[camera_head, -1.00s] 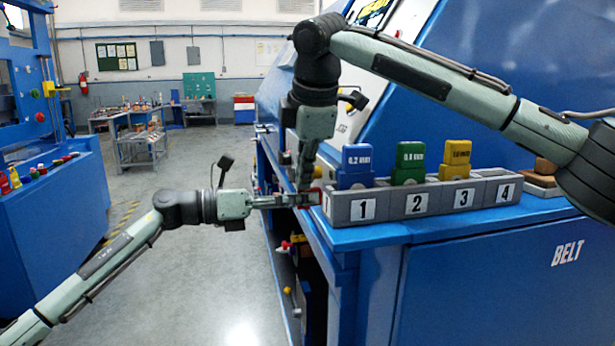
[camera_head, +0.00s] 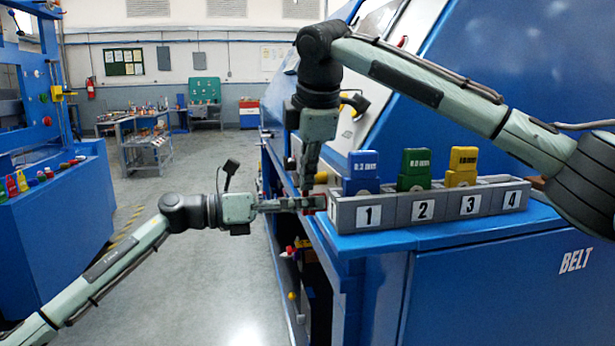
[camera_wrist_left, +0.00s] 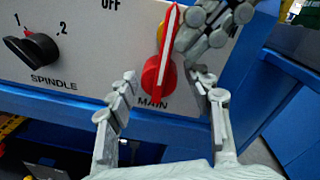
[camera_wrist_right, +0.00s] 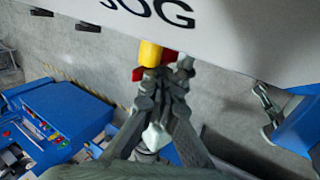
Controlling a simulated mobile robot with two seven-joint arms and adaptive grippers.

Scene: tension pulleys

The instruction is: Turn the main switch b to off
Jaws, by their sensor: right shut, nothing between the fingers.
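The main switch (camera_wrist_left: 158,78) is a red knob with a white pointer line over the word MAIN. Its pointer aims upward, tilted slightly right; the word OFF is above and to its left. My left gripper (camera_wrist_left: 164,82) is open, with one finger on each side of the knob's lower part; contact is unclear. It also shows in the head view (camera_head: 312,204). My right gripper (camera_wrist_left: 188,45) is shut and empty, its fingertips close against the knob's upper right side. It shows pointing down in the head view (camera_head: 306,188) and in the right wrist view (camera_wrist_right: 158,92).
A black spindle switch (camera_wrist_left: 32,48) is left of the main switch. A yellow part (camera_wrist_right: 150,54) is close to my right fingertips. A grey numbered rack (camera_head: 440,205) with blue, green and yellow blocks stands on the blue machine (camera_head: 480,270), right of my grippers.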

